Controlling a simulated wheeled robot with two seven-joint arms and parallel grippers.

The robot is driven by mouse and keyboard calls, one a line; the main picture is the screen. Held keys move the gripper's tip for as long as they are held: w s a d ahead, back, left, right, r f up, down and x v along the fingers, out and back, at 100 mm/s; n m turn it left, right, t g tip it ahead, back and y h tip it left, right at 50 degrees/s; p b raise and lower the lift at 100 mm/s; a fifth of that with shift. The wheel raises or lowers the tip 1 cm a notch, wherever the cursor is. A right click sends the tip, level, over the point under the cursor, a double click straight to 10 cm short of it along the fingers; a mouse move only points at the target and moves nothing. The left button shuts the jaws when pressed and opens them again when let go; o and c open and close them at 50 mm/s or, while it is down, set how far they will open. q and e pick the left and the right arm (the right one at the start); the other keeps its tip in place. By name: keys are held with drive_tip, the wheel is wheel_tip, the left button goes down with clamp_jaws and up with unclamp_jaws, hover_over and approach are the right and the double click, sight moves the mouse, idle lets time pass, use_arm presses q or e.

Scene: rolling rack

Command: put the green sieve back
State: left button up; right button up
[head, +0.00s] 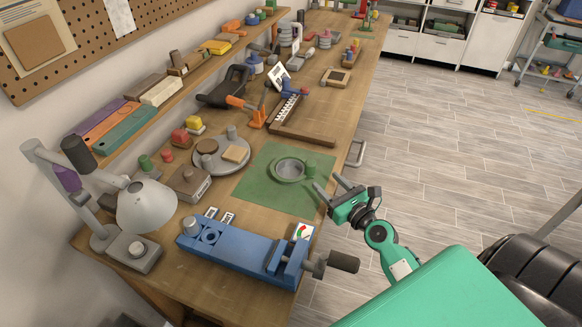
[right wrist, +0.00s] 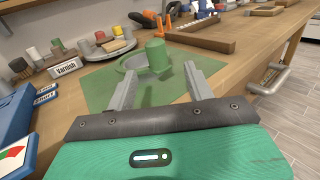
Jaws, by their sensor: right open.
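The green sieve (head: 289,169), a round green rim around a grey mesh, lies on a green mat (head: 258,197) on the workbench. Its upright green handle (head: 310,167) stands at its right side. My right gripper (head: 327,183) is open and empty at the mat's right edge, just short of the handle. In the right wrist view, the sieve's handle (right wrist: 158,56) shows beyond and between the fingertips (right wrist: 162,73), with no contact visible. The sieve's rim (right wrist: 132,64) is partly hidden behind the handle and left finger there. My left gripper is not in view.
A blue vise (head: 240,250) stands on the near bench edge. A round grey tray (head: 222,163) with blocks is left of the mat. A wooden frame (head: 300,133) lies behind it. A metal bar handle (head: 357,153) juts from the bench's right side. A rolling rack (head: 565,42) stands far right.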

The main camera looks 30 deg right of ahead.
sight(307, 162)
drive_tip(key=w, duration=0.4)
drive_tip(key=shift+w+a+p, duration=0.2)
drive_tip(key=shift+p, duration=0.2)
drive_tip(key=shift+w, duration=0.25)
drive_tip(key=shift+w+r, duration=0.15)
drive_tip(key=shift+w, duration=0.2)
drive_tip(key=w, duration=0.1)
drive_tip(key=w+p, duration=0.2)
drive_tip(key=shift+w+a+r, duration=0.25)
drive_tip(key=shift+a+r, duration=0.1)
drive_tip(key=shift+a, duration=0.05)
drive_tip(key=shift+w, duration=0.4)
drive_tip(key=shift+w+f, duration=0.1)
drive_tip(key=shift+w, duration=0.1)
drive_tip(key=c, duration=1.1)
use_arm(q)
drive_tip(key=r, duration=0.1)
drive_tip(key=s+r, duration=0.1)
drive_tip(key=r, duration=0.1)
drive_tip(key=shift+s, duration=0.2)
use_arm(e)
clamp_jaws()
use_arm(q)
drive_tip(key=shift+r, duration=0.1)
